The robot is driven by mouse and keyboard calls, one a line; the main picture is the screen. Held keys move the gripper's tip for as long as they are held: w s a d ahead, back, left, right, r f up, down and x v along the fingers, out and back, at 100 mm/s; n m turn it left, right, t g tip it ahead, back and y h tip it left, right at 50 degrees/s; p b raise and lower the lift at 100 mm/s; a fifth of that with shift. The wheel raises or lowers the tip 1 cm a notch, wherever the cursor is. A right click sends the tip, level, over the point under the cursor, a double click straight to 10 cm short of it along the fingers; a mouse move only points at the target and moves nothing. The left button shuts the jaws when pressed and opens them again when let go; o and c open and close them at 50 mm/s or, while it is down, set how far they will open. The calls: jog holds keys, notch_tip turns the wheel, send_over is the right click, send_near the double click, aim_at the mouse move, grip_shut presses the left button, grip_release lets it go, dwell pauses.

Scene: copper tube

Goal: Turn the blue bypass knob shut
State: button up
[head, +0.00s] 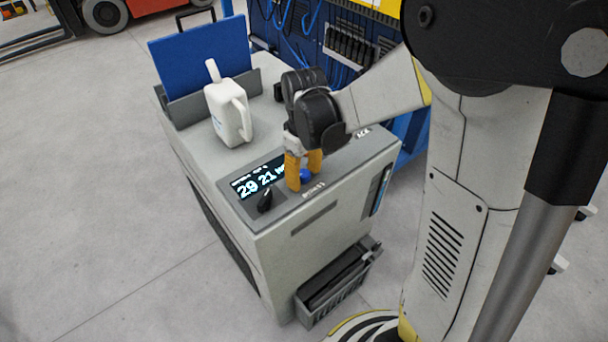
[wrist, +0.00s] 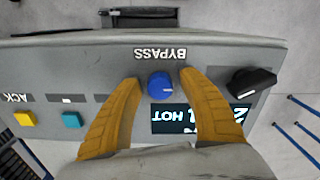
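The blue bypass knob (wrist: 160,85) sits on the grey panel under the upside-down label BYPASS in the wrist view. It has a small light pointer mark on its face. It also shows in the head view (head: 306,175), partly hidden by a finger. My gripper (wrist: 159,84) has its two orange fingers apart, one on each side of the knob. A narrow gap seems to show between each fingertip and the knob. In the head view my gripper (head: 304,172) points down at the panel's front right part.
A black knob (wrist: 251,82) and a lit display (wrist: 200,118) are beside the bypass knob. Yellow (wrist: 25,118) and teal (wrist: 71,119) buttons lie on the other side. A white jug (head: 230,112) and a blue binder (head: 200,60) stand farther back on the cabinet.

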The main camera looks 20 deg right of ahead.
grip_shut()
jog(key=shift+m, duration=0.4)
jog(key=m, duration=0.3)
jog(key=shift+m, duration=0.4)
jog(key=m, duration=0.4)
jog(key=shift+m, duration=0.3)
jog(key=m, duration=0.4)
jog(key=shift+p, duration=0.35)
jog(key=shift+m, duration=2.3)
